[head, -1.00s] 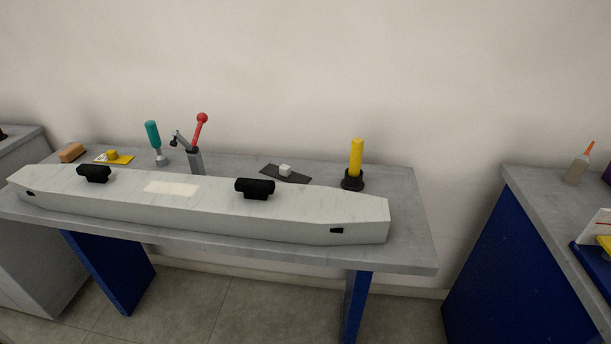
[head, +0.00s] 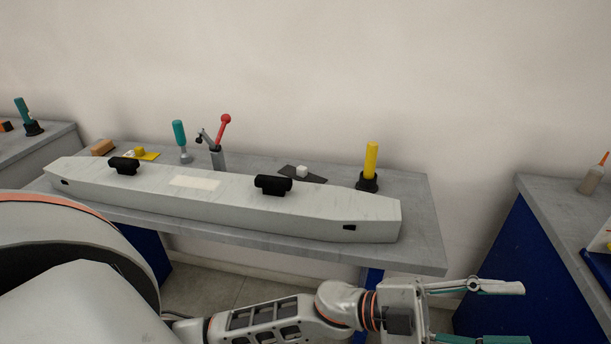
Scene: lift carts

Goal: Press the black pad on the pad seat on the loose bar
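The loose bar (head: 330,207) is a long pale grey beam with tapered ends, lying along the front of the grey bench. A cream rectangle (head: 195,182) on its top, between two black handles, looks like the pad seat. A flat black pad (head: 317,179) with a small white block on it lies on the bench behind the bar, right of the middle. My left gripper (head: 505,314) is in front of the bench at the lower right, its two fingers apart and nothing between them. It is away from pad and bar. My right gripper is not in view.
Behind the bar stand a teal-handled tool (head: 181,140), a red-knobbed lever clamp (head: 219,145) and a yellow cylinder (head: 370,161) on a black base. A tan block (head: 103,147) and a yellow item (head: 141,153) lie at the left. Side benches flank this one.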

